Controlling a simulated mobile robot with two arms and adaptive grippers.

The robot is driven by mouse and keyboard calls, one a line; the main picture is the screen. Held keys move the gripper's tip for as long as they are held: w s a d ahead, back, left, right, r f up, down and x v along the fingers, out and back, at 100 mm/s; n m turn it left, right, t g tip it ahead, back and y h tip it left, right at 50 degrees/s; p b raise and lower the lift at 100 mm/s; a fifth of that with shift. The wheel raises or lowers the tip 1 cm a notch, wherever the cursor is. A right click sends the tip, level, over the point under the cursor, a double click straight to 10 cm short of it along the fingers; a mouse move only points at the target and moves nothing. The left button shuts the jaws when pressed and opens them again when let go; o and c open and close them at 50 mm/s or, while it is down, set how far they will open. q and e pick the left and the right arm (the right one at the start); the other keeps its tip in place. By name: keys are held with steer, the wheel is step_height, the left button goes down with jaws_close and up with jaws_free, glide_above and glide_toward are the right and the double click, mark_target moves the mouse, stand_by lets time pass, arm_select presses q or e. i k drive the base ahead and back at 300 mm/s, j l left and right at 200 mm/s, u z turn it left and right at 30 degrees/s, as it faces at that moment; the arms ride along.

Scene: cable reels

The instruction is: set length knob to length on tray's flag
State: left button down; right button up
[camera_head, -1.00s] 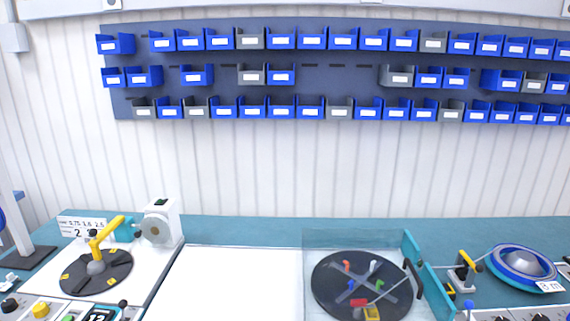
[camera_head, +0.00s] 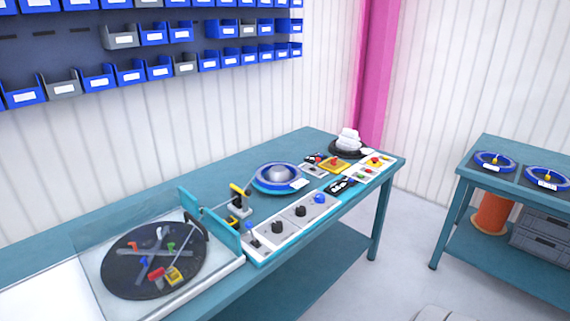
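A control panel (camera_head: 290,222) runs along the front edge of the workbench. It carries two black knobs, one nearer (camera_head: 276,226) and one farther (camera_head: 301,211), and a blue knob or button (camera_head: 320,198). I cannot tell which one is the length knob or read their settings. A blue round tray (camera_head: 266,187) with a grey dome sits behind the panel. A white flag (camera_head: 299,184) stands at its right edge; its writing is too small to read now. Neither of my grippers is in view.
A black turntable (camera_head: 150,263) with coloured pegs sits behind a clear guard at left. More controls (camera_head: 375,161) and a white coil (camera_head: 348,141) are at the bench's far end. A second table (camera_head: 535,220) stands right, with floor between.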

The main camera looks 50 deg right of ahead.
mark_target(319, 198)
steer(key=z, duration=1.7)
steer(key=i+l+u, duration=0.15)
steer(key=i, duration=0.4)
